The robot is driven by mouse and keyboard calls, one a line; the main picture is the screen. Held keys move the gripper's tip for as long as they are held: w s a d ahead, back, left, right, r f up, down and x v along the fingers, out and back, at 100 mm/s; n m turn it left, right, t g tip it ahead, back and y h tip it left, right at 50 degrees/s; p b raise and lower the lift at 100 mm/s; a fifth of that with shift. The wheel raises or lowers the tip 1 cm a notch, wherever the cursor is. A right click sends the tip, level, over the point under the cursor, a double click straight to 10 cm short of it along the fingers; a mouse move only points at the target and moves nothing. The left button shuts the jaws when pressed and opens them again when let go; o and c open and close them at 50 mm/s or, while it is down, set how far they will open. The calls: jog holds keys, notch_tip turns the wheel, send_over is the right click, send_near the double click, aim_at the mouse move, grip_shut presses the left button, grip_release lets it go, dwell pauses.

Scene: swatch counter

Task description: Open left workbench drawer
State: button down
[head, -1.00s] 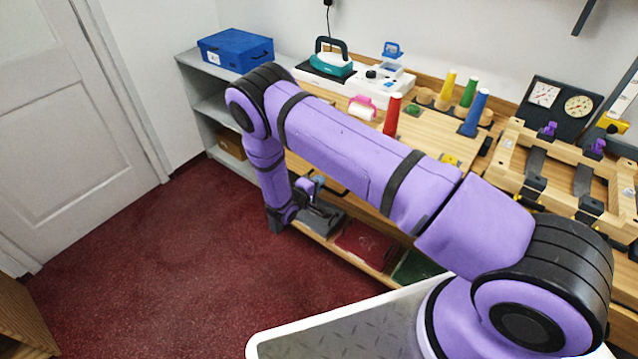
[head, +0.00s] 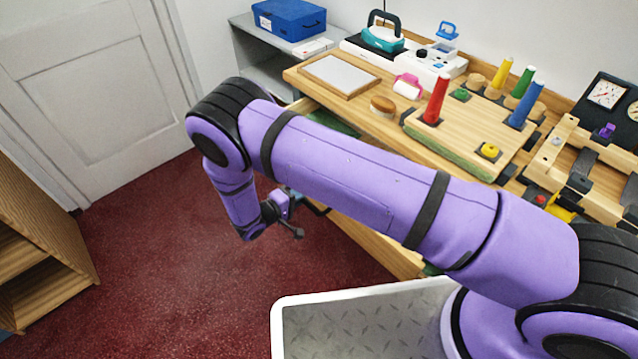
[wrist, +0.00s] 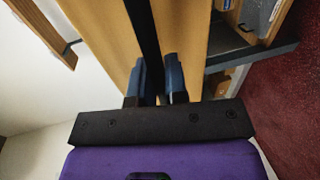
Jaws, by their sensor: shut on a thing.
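The wooden workbench (head: 300,76) stands right of centre in the head view. Below its top, a wooden edge and a green inside (head: 335,121) show past my arm; this looks like the left drawer, standing partly out. My arm hides most of it. In the wrist view, the wooden drawer front (wrist: 196,45) fills the middle, with a long dark handle (wrist: 143,28) running across it. My gripper (wrist: 159,82) has its two blue-grey fingers shut on the handle, one on each side. In the head view, my gripper (head: 304,210) is low in front of the bench.
A grey shelf (head: 265,72) with a blue box (head: 289,19) stands left of the bench. A wooden cabinet (head: 45,235) is at lower left and a white door (head: 85,85) behind. Red carpet (head: 175,250) between them is clear. Spools and tools stand on the bench top.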

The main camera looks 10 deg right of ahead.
jog(key=f+v, duration=0.1)
jog(key=v, duration=0.7)
jog(key=shift+s+a+f, duration=0.35)
jog(key=shift+a+f, duration=0.05)
jog(key=shift+a, duration=0.05)
jog(key=c, duration=1.2)
grip_release()
jog(key=shift+o, duration=0.2)
jog(key=v, duration=1)
jog(key=shift+s+a, duration=0.15)
jog(key=shift+a, duration=0.15)
jog(key=shift+r, duration=0.1)
